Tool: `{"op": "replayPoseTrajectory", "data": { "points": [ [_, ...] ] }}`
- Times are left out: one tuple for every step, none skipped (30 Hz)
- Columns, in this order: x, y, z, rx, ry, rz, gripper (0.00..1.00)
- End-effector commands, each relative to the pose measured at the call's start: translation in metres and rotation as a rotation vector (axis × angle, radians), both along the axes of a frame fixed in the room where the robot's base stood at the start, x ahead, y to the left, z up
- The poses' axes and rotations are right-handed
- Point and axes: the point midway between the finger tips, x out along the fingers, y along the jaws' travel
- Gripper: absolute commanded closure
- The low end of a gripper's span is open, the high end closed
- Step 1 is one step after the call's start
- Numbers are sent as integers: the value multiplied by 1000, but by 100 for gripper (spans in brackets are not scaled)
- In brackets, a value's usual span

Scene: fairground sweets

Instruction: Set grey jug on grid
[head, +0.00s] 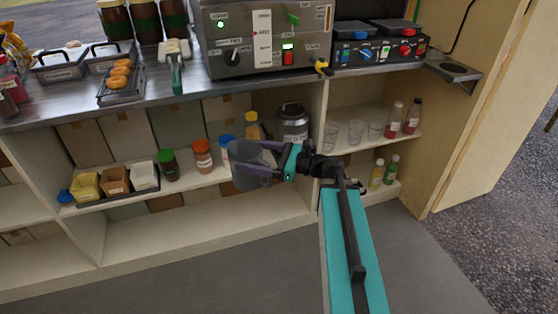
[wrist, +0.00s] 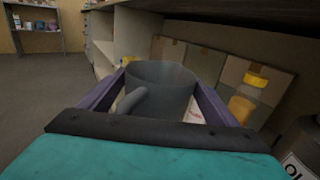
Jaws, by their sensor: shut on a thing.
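My gripper (head: 262,163) is shut on the grey jug (head: 243,172) and holds it in front of the lower shelves, below the counter. In the wrist view the jug (wrist: 172,95) sits upright or nearly so between the two purple fingers, with its handle towards the camera and its open top showing. I cannot make out for sure which thing is the grid. A small dark bracket with a round recess (head: 453,68) juts from the right end of the counter.
The metal counter (head: 190,84) carries a control box (head: 265,40), a dark tray of buns (head: 122,88) and jars. Shelves below hold coloured-lid jars, a metal canister (head: 292,122), glasses (head: 355,130) and bottles. The floor (head: 240,280) in front is clear.

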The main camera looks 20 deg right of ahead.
Motion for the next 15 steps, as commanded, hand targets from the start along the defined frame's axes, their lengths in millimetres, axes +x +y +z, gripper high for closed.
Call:
{"op": "replayPoseTrajectory", "data": {
  "points": [
    [-1,15,8,0,-3,13,43],
    [-1,21,11,2,-3,19,43],
    [-1,28,14,2,-3,26,43],
    [-1,33,17,3,-3,31,43],
    [-1,37,19,3,-4,34,43],
    [-1,41,21,3,-4,38,43],
    [0,44,23,4,-4,40,43],
    [0,46,24,5,-4,42,43],
    [0,48,25,5,-3,44,43],
    [0,49,25,5,-3,44,43],
    [0,50,25,5,-3,45,43],
    [0,50,26,5,-3,45,43],
    [0,50,26,5,-3,45,43],
    [0,50,26,6,-2,45,43],
    [0,50,26,5,-3,45,43]
  ]
}}
